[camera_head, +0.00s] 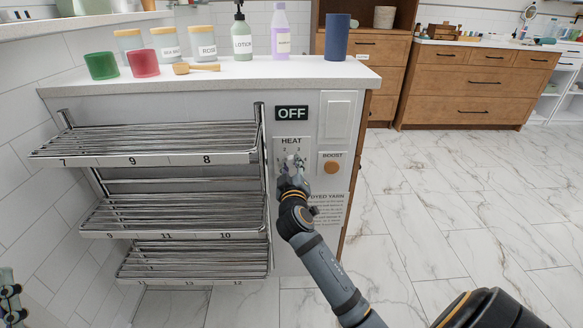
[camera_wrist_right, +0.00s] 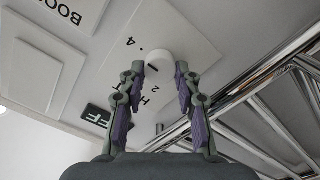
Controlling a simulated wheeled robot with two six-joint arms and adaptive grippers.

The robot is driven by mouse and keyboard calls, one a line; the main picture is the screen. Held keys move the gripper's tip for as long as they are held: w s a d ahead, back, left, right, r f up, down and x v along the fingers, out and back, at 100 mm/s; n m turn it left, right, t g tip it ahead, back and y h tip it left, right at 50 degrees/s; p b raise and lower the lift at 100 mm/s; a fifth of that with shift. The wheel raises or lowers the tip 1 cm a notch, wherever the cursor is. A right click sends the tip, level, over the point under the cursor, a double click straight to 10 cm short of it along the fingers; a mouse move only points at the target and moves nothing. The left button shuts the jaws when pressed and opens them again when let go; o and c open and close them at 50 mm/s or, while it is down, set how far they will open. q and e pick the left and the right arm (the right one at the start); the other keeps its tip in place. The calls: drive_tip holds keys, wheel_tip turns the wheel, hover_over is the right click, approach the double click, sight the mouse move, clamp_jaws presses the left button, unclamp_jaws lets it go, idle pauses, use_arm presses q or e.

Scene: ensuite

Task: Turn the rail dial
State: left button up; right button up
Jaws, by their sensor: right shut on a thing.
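The rail dial is a white rounded knob (camera_wrist_right: 161,58) on the heat plate, seen upside down in the right wrist view, with printed numbers around it. In the head view the heat plate (camera_head: 291,141) is on the end panel right of the rails, and my gripper mostly hides the knob. My right gripper (camera_head: 292,166) reaches the plate; its two fingers (camera_wrist_right: 160,70) are shut on the knob, one on each side. A dark display (camera_head: 291,113) above the plate reads OFF. My left gripper (camera_head: 10,295) shows only partly at the lower left edge; its jaw state is unclear.
Chrome towel rails (camera_head: 165,143) stand left of the panel. A boost button (camera_head: 330,168) and a blank white plate (camera_head: 337,115) are to its right. The counter (camera_head: 220,78) above holds cups, jars and bottles. Open marble floor (camera_head: 450,210) lies to the right.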

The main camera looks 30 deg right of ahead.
drive_tip(key=shift+f, duration=0.1)
drive_tip(key=o, duration=1.2)
drive_tip(key=shift+c, duration=0.2)
drive_tip(key=v, duration=0.7)
drive_tip(key=shift+s+a, duration=0.15)
drive_tip(key=shift+s, duration=0.05)
drive_tip(key=shift+a, duration=0.1)
